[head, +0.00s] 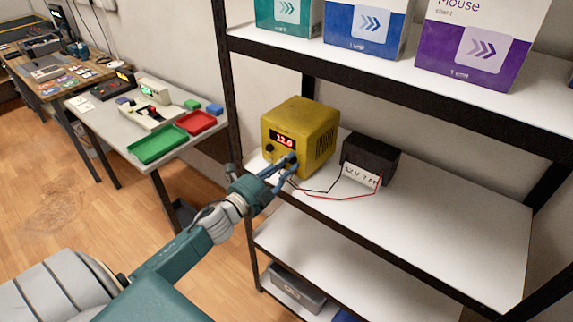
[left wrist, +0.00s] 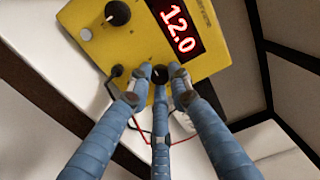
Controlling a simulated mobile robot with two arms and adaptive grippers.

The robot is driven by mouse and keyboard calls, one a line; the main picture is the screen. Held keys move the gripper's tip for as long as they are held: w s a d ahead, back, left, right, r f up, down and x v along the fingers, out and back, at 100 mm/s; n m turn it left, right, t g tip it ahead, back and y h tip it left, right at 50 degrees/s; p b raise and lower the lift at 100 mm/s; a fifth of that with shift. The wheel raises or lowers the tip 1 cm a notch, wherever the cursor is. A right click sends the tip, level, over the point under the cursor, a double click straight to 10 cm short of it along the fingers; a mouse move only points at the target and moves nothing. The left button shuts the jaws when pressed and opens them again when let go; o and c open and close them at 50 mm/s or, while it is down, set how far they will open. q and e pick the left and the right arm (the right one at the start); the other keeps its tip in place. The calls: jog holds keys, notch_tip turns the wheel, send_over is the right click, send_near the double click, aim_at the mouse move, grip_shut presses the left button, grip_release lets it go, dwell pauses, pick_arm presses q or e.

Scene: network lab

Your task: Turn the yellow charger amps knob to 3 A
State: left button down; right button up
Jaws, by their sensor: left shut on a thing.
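The yellow charger (head: 314,128) stands on the middle shelf, its red display reading 12.0. In the left wrist view its front (left wrist: 222,62) fills the top, tilted. My left gripper (head: 287,163) is at the lower front of the charger. Its three blue fingers (left wrist: 163,73) are closed around a small black knob (left wrist: 160,76) below the display. A second black knob (left wrist: 118,13) is free, to the left; it also shows in the head view (head: 268,148). I cannot read any dial marks or tell either knob's setting. My right gripper is out of view.
A black battery (head: 368,158) with a white label stands right of the charger, with red and black leads (head: 340,194) running to the charger. A dark shelf post (head: 232,90) is close on the left. Boxes (head: 365,28) stand on the shelf above. The shelf's right part is clear.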

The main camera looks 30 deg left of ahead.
pick_arm(q)
jog(key=c, duration=1.6)
grip_release()
jog(key=shift+o, duration=0.2)
jog(key=s+a, duration=0.1)
jog(key=s, duration=1.1)
